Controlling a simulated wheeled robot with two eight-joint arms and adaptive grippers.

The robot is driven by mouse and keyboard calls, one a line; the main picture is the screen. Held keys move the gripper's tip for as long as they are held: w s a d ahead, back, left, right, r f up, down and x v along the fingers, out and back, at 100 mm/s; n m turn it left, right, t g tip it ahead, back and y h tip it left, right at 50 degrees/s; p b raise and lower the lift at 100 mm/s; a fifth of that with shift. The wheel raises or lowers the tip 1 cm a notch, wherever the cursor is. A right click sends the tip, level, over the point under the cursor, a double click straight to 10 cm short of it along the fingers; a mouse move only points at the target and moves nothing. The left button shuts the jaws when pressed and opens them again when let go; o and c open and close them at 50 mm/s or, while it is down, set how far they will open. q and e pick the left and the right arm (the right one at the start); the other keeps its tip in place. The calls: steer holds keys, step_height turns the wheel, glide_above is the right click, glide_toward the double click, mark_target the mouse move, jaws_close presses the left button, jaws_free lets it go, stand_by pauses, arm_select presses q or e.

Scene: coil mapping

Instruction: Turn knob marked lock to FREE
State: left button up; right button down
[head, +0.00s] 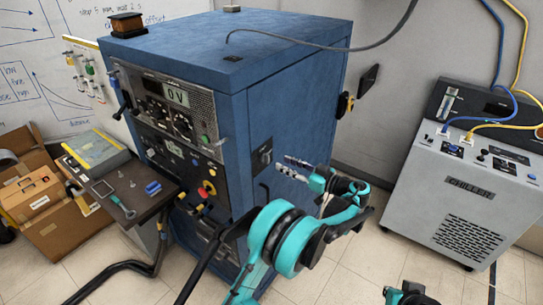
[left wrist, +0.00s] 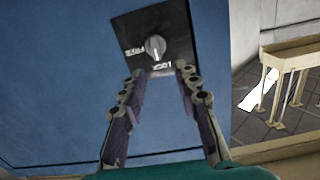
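A silver knob (left wrist: 155,48) sits on a black plate (left wrist: 178,22) on the blue cabinet's side. Small white labels are left of and below the knob, too blurred to read surely. In the head view the black plate (head: 263,157) shows on the cabinet's right face. My left gripper (head: 289,165) is beside that face, fingers towards the plate. In the left wrist view my left gripper (left wrist: 159,71) is open, its fingertips on either side below the knob, with nothing between them.
The blue cabinet (head: 215,48) has a front panel with a display and knobs. A small dark shelf (head: 124,190) juts out at its left front. A grey chiller (head: 468,190) with blue and yellow hoses stands at right. Cardboard boxes (head: 62,233) are at left. Floor between cabinet and chiller looks clear.

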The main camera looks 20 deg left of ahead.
mark_target(269, 157)
arm_select(q)
steer(key=shift+n+y, duration=0.3)
steer(key=x, duration=0.3)
steer(key=b+x, duration=0.1)
steer(key=x, duration=0.3)
steer(key=shift+w+f, duration=0.2)
steer(key=shift+w, duration=0.05)
jaws_close()
